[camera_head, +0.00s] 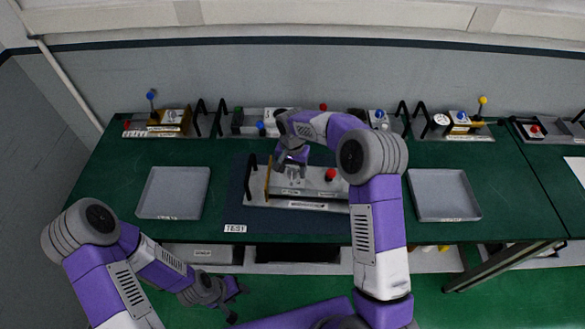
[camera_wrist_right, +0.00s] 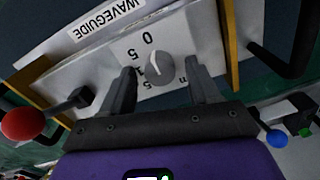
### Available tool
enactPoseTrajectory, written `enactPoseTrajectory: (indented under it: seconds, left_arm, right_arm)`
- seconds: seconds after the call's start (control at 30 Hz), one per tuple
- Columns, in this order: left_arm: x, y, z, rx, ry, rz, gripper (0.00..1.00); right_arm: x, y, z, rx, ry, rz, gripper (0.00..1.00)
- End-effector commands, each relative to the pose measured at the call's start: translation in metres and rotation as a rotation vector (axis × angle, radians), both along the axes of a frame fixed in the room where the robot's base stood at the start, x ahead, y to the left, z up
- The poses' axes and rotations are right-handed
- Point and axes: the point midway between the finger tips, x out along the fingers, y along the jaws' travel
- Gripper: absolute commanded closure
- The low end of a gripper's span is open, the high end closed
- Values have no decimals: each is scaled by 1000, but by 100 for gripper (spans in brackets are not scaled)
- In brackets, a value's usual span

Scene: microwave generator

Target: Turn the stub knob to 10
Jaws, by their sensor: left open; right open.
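The stub knob (camera_wrist_right: 160,68) is a small grey round knob on a light panel in the right wrist view. Printed marks around it include 0 and 5; others are partly hidden by a finger. A pale line shows on the knob, but I cannot tell exactly which mark it points to. My right gripper (camera_wrist_right: 163,80) is open, one finger on each side of the knob, with gaps visible. In the head view my right gripper (camera_head: 291,170) is over the panel (camera_head: 310,203), and the knob is hard to make out. My left gripper (camera_head: 237,290) is open and empty, low in front of the table.
The panel carries a red-balled lever (camera_wrist_right: 22,124) and a WAVEGUIDE label (camera_wrist_right: 105,18). It stands on a dark mat (camera_head: 262,224). Empty grey trays lie on the left (camera_head: 173,193) and right (camera_head: 443,194). Several fixtures with coloured knobs line the table's back edge.

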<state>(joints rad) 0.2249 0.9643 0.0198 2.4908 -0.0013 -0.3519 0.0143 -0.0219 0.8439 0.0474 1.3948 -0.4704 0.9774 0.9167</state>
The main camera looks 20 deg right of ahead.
Motion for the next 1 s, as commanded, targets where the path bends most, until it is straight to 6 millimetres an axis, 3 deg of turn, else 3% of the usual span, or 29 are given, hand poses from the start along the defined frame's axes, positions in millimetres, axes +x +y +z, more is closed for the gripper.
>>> enactPoseTrajectory:
  seconds: [0.07, 0.4, 0.77, 1.0]
  left_arm:
    - [0, 0, 0, 0, 0, 0, 53]
    - [0, 0, 0, 0, 0, 0, 53]
    - [0, 0, -1, 0, 0, 0, 53]
    - [0, 0, -3, 0, 0, 0, 53]
  right_arm:
    - [0, 0, 0, 0, 0, 0, 42]
    - [0, 0, 1, 0, 0, 0, 94]
    - [0, 0, 1, 0, 0, 58, 95]
    - [1, 1, 1, 1, 0, 217, 95]
